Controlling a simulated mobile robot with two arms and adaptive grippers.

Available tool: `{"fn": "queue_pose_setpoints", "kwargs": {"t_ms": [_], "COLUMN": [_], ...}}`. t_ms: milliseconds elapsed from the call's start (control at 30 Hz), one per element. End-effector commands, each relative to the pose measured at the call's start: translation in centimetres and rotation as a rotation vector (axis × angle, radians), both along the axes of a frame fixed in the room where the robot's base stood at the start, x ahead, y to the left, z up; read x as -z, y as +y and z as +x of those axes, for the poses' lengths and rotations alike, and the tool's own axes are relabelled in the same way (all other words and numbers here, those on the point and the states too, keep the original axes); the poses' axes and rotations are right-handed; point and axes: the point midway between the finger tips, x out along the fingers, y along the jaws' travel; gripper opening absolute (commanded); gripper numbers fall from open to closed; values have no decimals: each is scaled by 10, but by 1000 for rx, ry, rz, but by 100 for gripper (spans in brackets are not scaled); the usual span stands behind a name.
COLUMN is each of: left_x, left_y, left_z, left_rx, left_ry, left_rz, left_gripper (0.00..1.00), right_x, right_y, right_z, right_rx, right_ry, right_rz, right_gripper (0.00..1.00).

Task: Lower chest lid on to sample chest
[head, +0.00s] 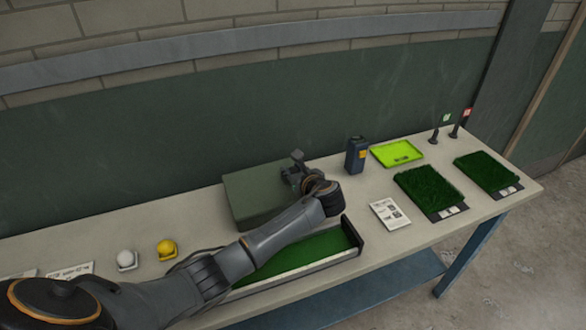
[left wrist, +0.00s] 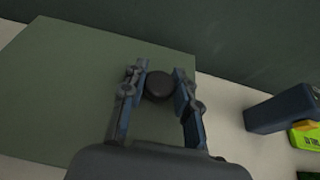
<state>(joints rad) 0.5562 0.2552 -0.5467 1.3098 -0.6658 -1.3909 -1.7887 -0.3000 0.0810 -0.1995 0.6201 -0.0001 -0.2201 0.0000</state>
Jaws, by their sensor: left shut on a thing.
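The chest lid (left wrist: 70,85) is a flat green panel with a dark round knob (left wrist: 158,86), seen from above in the left wrist view. In the head view the green sample chest (head: 252,208) stands at the back of the bench, with the lid (head: 250,184) over it. My left gripper (head: 294,173) is over the lid's right part, its fingers shut on the knob. Whether a gap is left between lid and chest cannot be told, as my arm and gripper hide the right side. My right gripper is not in view.
A green turf strip in a tray (head: 310,251) lies in front, partly under my arm. A dark blue device (head: 356,155) stands right of the chest, near a lime tray (head: 398,153), turf squares (head: 428,187) and a printed card (head: 390,214). White and yellow balls (head: 166,247) sit left.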

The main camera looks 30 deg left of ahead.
Motion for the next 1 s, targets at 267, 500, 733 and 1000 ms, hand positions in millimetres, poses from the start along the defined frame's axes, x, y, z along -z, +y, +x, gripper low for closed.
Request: {"fn": "queue_pose_setpoints", "kwargs": {"t_ms": [267,500,733,1000], "left_x": [-1,0,1,-8], "left_y": [0,0,0,-18], "left_z": [0,0,0,-13], "left_rx": [0,0,0,3], "left_ry": [-1,-2,1,-2], "left_rz": [2,1,-1,-3], "left_gripper": [0,56,56,56], "right_x": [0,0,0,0], "right_y": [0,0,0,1], "right_z": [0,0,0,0], "right_rx": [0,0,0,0], "right_ry": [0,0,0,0], "right_rz": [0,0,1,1], "right_gripper": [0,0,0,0]}}
